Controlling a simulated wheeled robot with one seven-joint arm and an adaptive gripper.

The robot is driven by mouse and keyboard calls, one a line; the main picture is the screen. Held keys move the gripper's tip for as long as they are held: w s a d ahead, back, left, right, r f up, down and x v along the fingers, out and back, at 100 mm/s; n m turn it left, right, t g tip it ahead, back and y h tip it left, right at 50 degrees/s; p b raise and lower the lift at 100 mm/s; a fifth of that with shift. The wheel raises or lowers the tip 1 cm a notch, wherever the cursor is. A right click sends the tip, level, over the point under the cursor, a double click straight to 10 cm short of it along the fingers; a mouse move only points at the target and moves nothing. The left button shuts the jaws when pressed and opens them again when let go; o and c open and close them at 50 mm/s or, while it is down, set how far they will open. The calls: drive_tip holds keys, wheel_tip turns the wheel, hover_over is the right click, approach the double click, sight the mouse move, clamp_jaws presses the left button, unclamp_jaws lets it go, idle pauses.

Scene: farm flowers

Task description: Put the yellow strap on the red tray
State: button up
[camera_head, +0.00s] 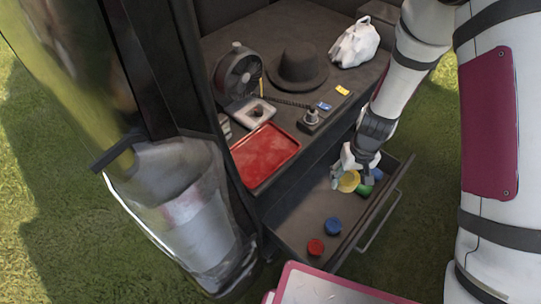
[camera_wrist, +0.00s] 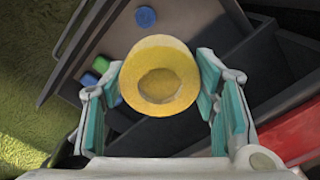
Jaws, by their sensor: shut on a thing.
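The yellow strap (camera_head: 348,183) is a thick round roll with a hollow in its middle. In the wrist view the strap (camera_wrist: 133,82) sits between the teal-lined fingers of my gripper (camera_wrist: 160,78), which is shut on it. In the head view my gripper (camera_head: 350,165) is over the open drawer, with part of the strap hidden by the fingers. The red tray (camera_head: 265,155) lies flat and empty on the cabinet top, left of my gripper. Its edge also shows at the right of the wrist view (camera_wrist: 300,135).
The open drawer (camera_head: 290,217) holds a green roll (camera_head: 366,190), blue rolls (camera_head: 333,226) and a red roll (camera_head: 316,247). On the cabinet top are a fan (camera_head: 238,72), a black hat (camera_head: 298,68), a white bag (camera_head: 354,44) and a small corded device (camera_head: 311,118).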

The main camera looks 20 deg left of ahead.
drive_tip(key=w+a+r+n+b, duration=0.2)
drive_tip(key=w+a+n+b, duration=0.15)
drive_tip(key=a, duration=0.35)
drive_tip(key=w+a+r+n+b, duration=0.25)
drive_tip(key=a+n, duration=0.25)
drive_tip(key=a, duration=0.3)
drive_tip(key=s+a, duration=0.2)
drive_tip(key=a, duration=0.2)
drive_tip(key=s+a, duration=0.2)
drive_tip(key=a, duration=0.3)
drive_tip(key=s+a+f, duration=0.1)
drive_tip(key=s+a, duration=0.2)
drive_tip(key=a, duration=0.1)
drive_tip(key=shift+a+f, duration=0.1)
drive_tip(key=shift+a, duration=0.15)
drive_tip(key=shift+f, duration=1.75)
drive_tip(key=shift+b, duration=0.35)
drive_tip(key=o, duration=1.3)
drive_tip(key=shift+f, duration=0.1)
wheel_tip(320, 180, up, 12)
drive_tip(key=p, duration=0.1)
